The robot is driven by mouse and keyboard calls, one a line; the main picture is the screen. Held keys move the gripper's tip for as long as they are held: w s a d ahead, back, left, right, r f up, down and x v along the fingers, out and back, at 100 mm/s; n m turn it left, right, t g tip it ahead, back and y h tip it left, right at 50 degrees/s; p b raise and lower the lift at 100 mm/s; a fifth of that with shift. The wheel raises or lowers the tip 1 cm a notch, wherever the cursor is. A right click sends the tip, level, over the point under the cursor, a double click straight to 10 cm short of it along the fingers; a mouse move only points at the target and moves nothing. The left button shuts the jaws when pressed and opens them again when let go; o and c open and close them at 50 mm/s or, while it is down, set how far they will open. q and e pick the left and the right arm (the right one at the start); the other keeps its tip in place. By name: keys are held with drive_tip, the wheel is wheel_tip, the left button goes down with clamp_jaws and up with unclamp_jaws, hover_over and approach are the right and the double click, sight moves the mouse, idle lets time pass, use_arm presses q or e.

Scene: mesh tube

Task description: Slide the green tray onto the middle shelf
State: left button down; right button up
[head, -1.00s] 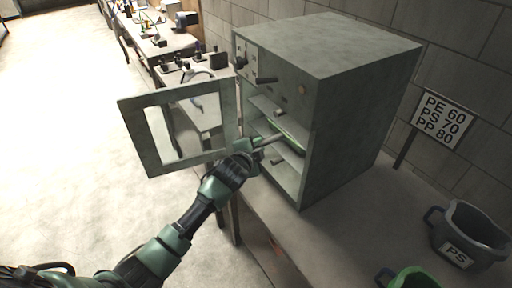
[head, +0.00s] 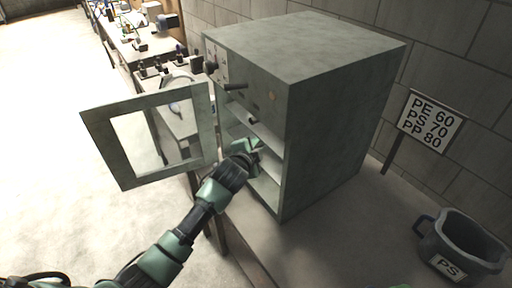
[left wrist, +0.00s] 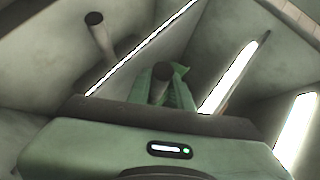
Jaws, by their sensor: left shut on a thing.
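The grey oven-like cabinet (head: 330,110) stands on the bench with its door (head: 95,125) swung open to the left. My left gripper (head: 246,158) is at the front opening, at about the middle shelf level. My right gripper is not in view.
A knob (head: 253,120) sticks out at the upper shelf, above my left gripper. The open door stands close to my left arm. A grey bin marked PS (head: 458,245) and a sign (head: 430,118) are at the right. The bench between cabinet and bin is clear.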

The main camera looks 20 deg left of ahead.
use_arm(q)
drive_tip(key=shift+s+r, duration=0.15)
drive_tip(key=shift+s, duration=0.2)
drive_tip(key=c, duration=1.2)
unclamp_jaws()
drive_tip(key=shift+w, duration=0.15)
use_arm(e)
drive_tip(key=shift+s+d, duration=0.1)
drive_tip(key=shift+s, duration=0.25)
use_arm(q)
drive_tip(key=shift+f, duration=0.2)
